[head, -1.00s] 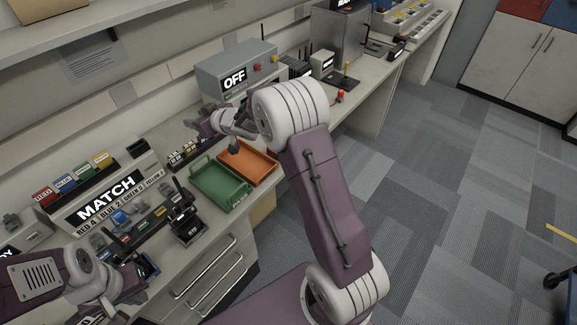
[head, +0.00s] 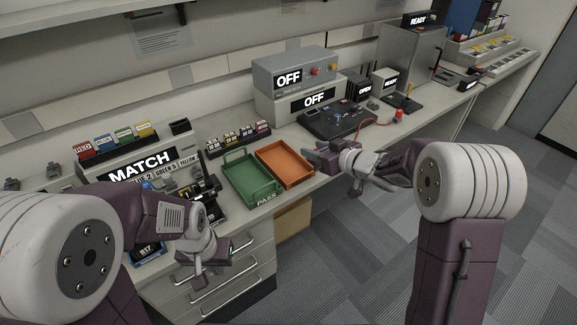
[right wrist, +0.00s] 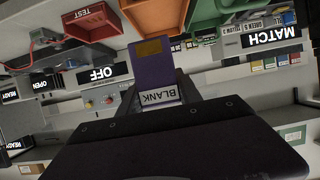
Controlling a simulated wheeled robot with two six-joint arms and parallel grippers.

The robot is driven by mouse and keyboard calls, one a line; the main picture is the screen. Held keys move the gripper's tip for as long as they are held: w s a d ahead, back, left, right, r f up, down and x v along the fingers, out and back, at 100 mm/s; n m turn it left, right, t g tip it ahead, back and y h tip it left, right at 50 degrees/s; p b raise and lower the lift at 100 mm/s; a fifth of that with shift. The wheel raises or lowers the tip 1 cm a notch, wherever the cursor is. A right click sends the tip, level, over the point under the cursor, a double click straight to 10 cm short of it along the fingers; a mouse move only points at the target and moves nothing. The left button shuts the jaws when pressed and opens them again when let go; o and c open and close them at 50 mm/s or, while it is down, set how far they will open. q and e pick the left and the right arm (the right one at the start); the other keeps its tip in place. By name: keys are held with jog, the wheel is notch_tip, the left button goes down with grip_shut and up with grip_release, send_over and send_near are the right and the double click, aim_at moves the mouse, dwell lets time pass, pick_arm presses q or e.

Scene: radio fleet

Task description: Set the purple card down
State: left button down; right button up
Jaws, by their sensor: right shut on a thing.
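The purple card (right wrist: 152,68) has a gold patch and a white label reading BLANK. In the right wrist view it stands out from between the fingers of my right gripper (right wrist: 160,100), which is shut on it. In the head view my right gripper (head: 326,158) is at the bench's front edge, just right of the orange tray; I cannot make out the card there. My left gripper (head: 203,262) hangs in front of the drawers at lower left. Its fingers are too unclear to tell whether they are open.
The green PASS tray (head: 232,184) and orange tray (head: 264,158) look empty. Behind are a grey OFF box (head: 296,68) and a dark test board (head: 322,124) with a red lead. A card rack (head: 100,150) and MATCH sign (head: 140,166) stand left. The floor at right is clear.

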jog(key=x, duration=0.4)
jog(key=s+f+b+x, duration=0.1)
jog(key=x, duration=0.2)
jog(key=a+f+b+x, duration=0.1)
jog(key=x, duration=0.3)
jog(key=shift+s+a, duration=0.1)
jog(key=shift+a, duration=0.05)
notch_tip(320, 180, down, 4)
jog(key=shift+f+b, duration=0.1)
jog(key=shift+b, duration=0.8)
jog(key=shift+f, duration=0.1)
jog(key=o, duration=1.3)
